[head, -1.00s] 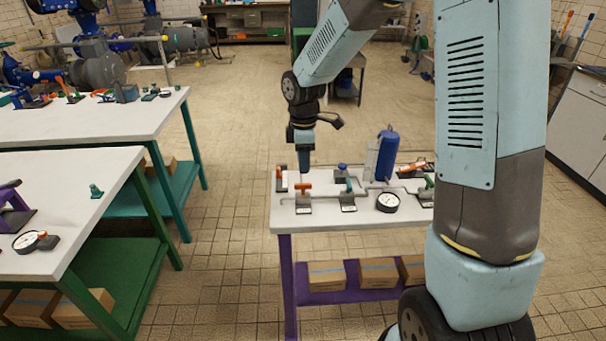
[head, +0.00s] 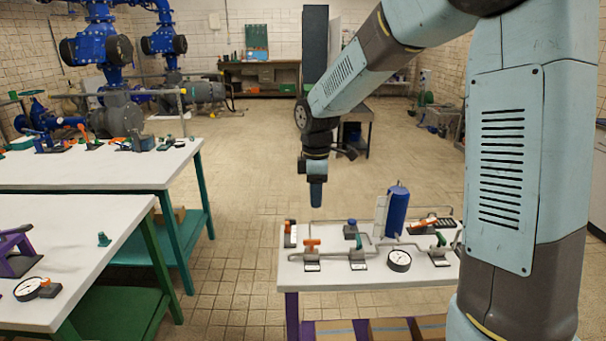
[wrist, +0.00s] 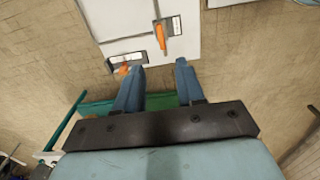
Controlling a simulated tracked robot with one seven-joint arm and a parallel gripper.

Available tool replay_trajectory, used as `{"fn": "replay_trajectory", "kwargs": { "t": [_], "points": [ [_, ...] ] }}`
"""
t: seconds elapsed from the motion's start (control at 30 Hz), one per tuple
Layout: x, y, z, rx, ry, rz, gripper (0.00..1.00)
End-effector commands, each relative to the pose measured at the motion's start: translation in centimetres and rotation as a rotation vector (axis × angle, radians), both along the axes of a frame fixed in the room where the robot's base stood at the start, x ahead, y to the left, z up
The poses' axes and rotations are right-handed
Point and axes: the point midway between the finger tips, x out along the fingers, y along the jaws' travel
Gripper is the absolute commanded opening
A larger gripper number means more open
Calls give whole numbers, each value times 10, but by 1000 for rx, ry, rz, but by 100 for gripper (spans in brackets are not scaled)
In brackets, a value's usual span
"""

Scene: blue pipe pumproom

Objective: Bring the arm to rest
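My arm bends over from the right side of the head view and its gripper (head: 316,193) points down above the left part of a white table with purple legs (head: 340,273). In the wrist view my gripper (wrist: 161,72) shows two blue fingers set apart with nothing between them. Past the fingertips lie the white table top and two orange-handled valves, one at left (wrist: 124,68) and one at centre (wrist: 160,36). The gripper appears apart from the table and its fittings.
The purple-legged table carries a blue cylinder (head: 397,210), a round gauge (head: 399,260), pipes and several small valves. Two more white tables, one with teal legs (head: 90,173) and one with green legs (head: 75,255), stand at left.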

Motion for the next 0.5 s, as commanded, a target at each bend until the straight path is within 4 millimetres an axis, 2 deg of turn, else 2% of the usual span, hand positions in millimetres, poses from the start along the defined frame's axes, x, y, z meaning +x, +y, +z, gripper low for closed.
{"fn": "replay_trajectory", "kwargs": {
  "t": [0.17,0.5],
  "points": [
    [-22,-24,32,-12,-61,-159,38],
    [-82,-75,90,18,-191,-556,38]
  ]
}}
